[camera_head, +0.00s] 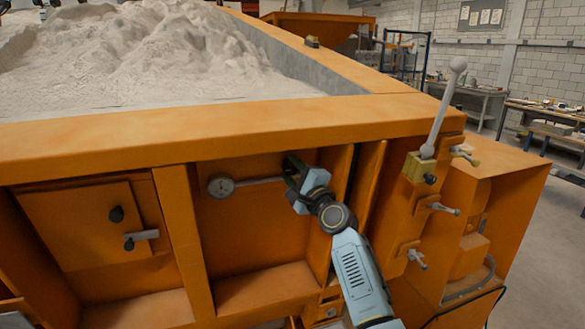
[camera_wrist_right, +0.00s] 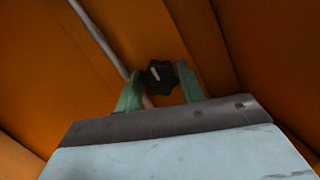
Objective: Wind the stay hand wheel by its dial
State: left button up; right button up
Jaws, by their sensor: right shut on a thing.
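The hand wheel is a small black lobed knob with a pale mark (camera_wrist_right: 160,77), seen in the right wrist view between the green fingers. My right gripper (camera_head: 290,172) is at the recessed orange panel in the head view and shut on this wheel; its fingers also show in the wrist view (camera_wrist_right: 159,86). In the head view the gripper mostly hides the wheel. A thin grey rod (camera_head: 258,181) runs between dial and gripper. My left gripper is not seen.
The orange sandbed rim (camera_head: 200,140) overhangs the panel, with pale sand (camera_head: 160,55) behind it. An upright post stands close right of my gripper. Further right are a tall ball-topped lever (camera_head: 443,110) and several small handles. A left panel carries a black knob (camera_head: 116,214).

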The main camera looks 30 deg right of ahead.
jog(key=n+g+p, duration=0.1)
jog(key=n+p, duration=0.1)
jog(key=n, duration=0.2)
jog(key=shift+n, duration=0.4)
jog(key=shift+p, duration=0.3)
jog(key=o, duration=1)
jog(key=shift+c, duration=0.2)
